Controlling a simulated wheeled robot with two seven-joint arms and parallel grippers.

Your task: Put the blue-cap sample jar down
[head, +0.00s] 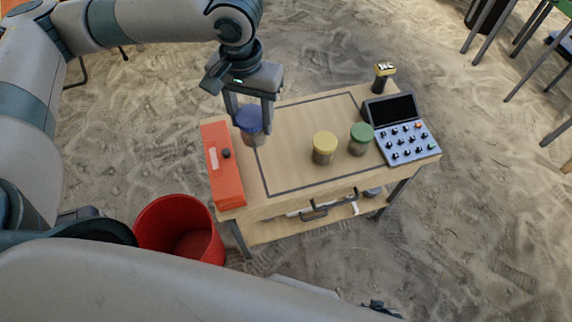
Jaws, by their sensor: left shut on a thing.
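The blue-cap sample jar (250,122) is between the fingers of my left gripper (250,115), at the left part of the wooden table (290,118). The gripper points down and is shut on the jar. The jar looks upright; I cannot tell whether its base touches the tabletop. A yellow-cap jar (324,148) and a green-cap jar (361,139) stand on the table to its right, inside a dark outlined rectangle. My right gripper is not clearly seen.
An orange-red box (222,170) lies along the table's left edge. A blue-grey keypad device with a dark screen (403,130) stands at the right, with a small black and yellow item (382,78) behind it. A red bucket (165,222) stands on the sand at the front left.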

